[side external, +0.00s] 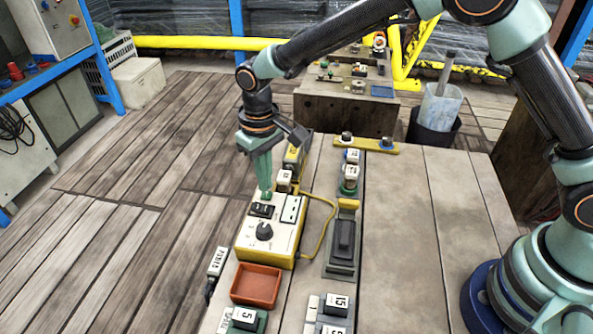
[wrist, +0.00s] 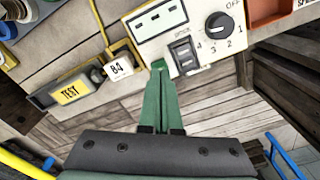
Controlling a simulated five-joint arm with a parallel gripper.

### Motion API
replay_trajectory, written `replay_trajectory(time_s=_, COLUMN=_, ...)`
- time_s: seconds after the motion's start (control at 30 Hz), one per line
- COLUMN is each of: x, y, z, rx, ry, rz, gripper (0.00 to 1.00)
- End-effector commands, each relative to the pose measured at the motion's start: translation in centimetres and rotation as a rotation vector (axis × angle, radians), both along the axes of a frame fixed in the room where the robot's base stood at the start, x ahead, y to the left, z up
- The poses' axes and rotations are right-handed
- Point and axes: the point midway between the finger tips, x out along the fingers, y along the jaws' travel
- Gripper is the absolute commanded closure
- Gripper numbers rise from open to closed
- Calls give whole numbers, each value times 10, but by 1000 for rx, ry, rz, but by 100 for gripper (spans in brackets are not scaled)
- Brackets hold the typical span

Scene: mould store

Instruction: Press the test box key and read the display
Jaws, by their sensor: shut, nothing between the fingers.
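The test box (side external: 254,250) is a yellow-sided box with a cream top, standing near the left edge of the bench. Its top carries a display window (side external: 291,209), a black rocker switch (side external: 262,210) and a black dial knob (side external: 264,232). My gripper (side external: 265,187) is shut and empty, pointing down at the box's far left corner. Its tips (wrist: 160,68) hide most of the green key; whether they touch it I cannot tell.
An orange tray (side external: 256,285) sits in front of the box. A yellow cable (side external: 325,232) loops on its right, beside a black and grey device (side external: 343,245). A yellow TEST unit (wrist: 70,92) and a numbered tag (wrist: 120,69) stand behind.

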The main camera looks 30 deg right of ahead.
Motion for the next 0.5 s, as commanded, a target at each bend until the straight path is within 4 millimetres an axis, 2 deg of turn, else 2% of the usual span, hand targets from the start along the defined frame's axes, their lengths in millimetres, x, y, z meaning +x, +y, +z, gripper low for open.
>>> replay_trajectory(time_s=0.5, x=0, y=0, z=39, rx=1, ry=-2, rz=0, gripper=100)
